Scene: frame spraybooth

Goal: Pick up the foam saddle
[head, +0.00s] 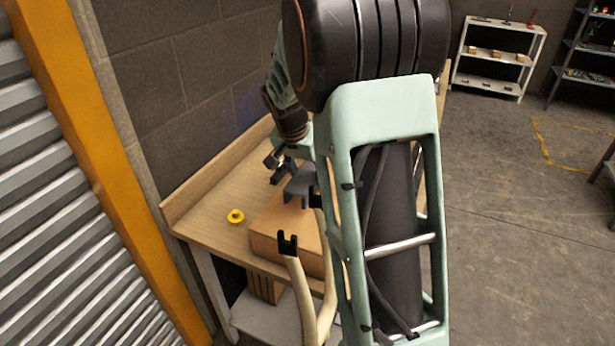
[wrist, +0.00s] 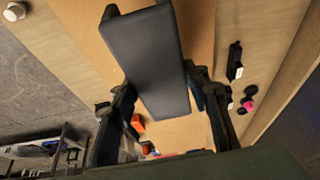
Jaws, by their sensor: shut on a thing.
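The foam saddle is a dark grey, channel-shaped block (head: 299,184). In the head view it is at the back of a cardboard-brown box (head: 268,245) on the wooden bench. In the wrist view the saddle (wrist: 148,62) fills the upper middle, between the two black fingers. My gripper (head: 281,172) is shut on it; the fingers also show in the wrist view (wrist: 157,92). My arm covers the saddle's right side in the head view. I cannot tell whether the saddle touches the box top.
A yellow round piece (head: 236,216) lies on the bench (head: 205,205) left of the box. Cream curved tubes with a black clip (head: 288,244) stand in front. In the wrist view small black and pink pieces (wrist: 247,105) lie right and an orange piece (wrist: 138,123) below.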

